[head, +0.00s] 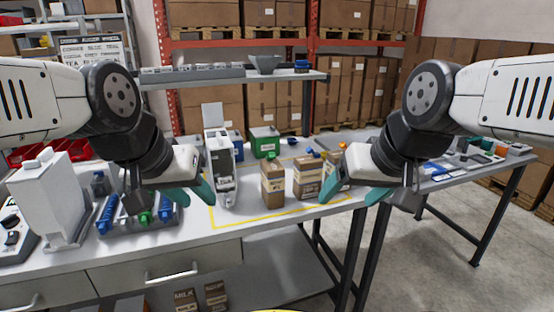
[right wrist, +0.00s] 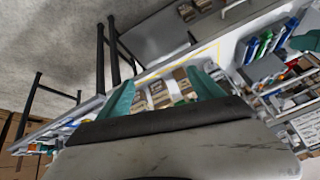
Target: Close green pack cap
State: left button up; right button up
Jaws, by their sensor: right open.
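Three brown cartons stand in a row on the table inside a yellow outline: a left carton (head: 273,185), a middle carton (head: 307,179) and a right one partly hidden by my right gripper. My right gripper (head: 354,182) is open beside the right carton. In the right wrist view the cartons (right wrist: 184,80) show beyond its spread teal fingers. My left gripper (head: 197,200) looks open and empty, left of the white dispenser.
A white dispenser (head: 219,160) stands left of the cartons. A green box (head: 264,141) is behind them. A rack of blue and green bottles (head: 145,218) and a white machine (head: 50,200) are at the left. The table between dispenser and cartons is clear.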

aim_at(271, 155)
jog(key=l+u, duration=0.1)
jog(key=u, duration=0.35)
jog(key=l+u, duration=0.1)
jog(key=u, duration=0.4)
jog(key=l+u, duration=0.1)
jog(key=u, duration=0.35)
jog(key=l+u, duration=0.15)
jog(key=u, duration=0.35)
jog(key=l+u, duration=0.1)
jog(key=u, duration=0.35)
jog(key=k+l+u, duration=0.3)
jog(key=l+u, duration=0.15)
jog(key=k+l+u, duration=0.8)
jog(key=u, duration=0.15)
jog(key=k+l, duration=0.15)
jog(key=k, duration=0.4)
jog(key=k+l, duration=0.15)
jog(key=k, duration=0.35)
jog(key=l+u, duration=0.05)
